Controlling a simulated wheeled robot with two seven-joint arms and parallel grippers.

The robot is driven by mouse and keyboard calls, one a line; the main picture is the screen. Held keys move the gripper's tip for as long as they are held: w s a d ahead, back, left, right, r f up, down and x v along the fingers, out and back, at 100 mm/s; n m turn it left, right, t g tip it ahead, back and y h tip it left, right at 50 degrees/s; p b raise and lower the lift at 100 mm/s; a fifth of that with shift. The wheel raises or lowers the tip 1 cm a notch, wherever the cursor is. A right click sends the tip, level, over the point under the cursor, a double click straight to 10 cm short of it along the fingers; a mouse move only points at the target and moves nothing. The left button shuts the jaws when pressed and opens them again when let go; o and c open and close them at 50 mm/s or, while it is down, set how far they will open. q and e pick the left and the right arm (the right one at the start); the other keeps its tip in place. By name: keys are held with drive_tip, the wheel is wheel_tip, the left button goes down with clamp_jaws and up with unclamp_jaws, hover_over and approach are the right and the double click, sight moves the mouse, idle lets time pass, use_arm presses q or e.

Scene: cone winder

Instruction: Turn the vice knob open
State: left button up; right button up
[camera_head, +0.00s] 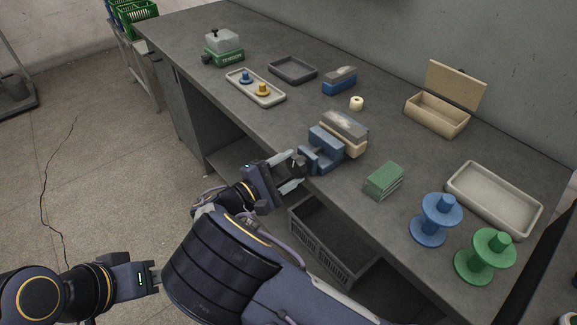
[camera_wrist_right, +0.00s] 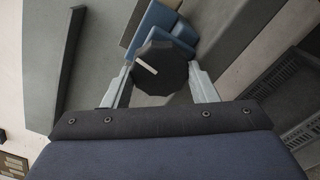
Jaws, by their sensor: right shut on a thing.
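The blue vice (camera_head: 324,150) stands at the front edge of the grey workbench, with a block held along its top. Its dark faceted knob (camera_wrist_right: 160,69) with a white mark faces the camera in the right wrist view, in front of the blue vice body (camera_wrist_right: 158,27). My right gripper (camera_head: 296,171) is at the vice's front, and its two fingers (camera_wrist_right: 160,85) are shut on the knob, one on each side. The white mark runs slantwise, from upper left to lower right. My left arm comes in at the lower left of the head view; its fingertips are hidden.
On the bench are green pads (camera_head: 384,180), a blue spool (camera_head: 436,219), a green spool (camera_head: 485,256), a pale tray (camera_head: 451,181), an open wooden box (camera_head: 436,117) and a small cream roll (camera_head: 357,103). A grey crate (camera_head: 325,245) stands below the front edge.

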drive_tip(key=shift+f, duration=0.1)
drive_tip(key=o, duration=1)
drive_tip(key=shift+a, duration=0.1)
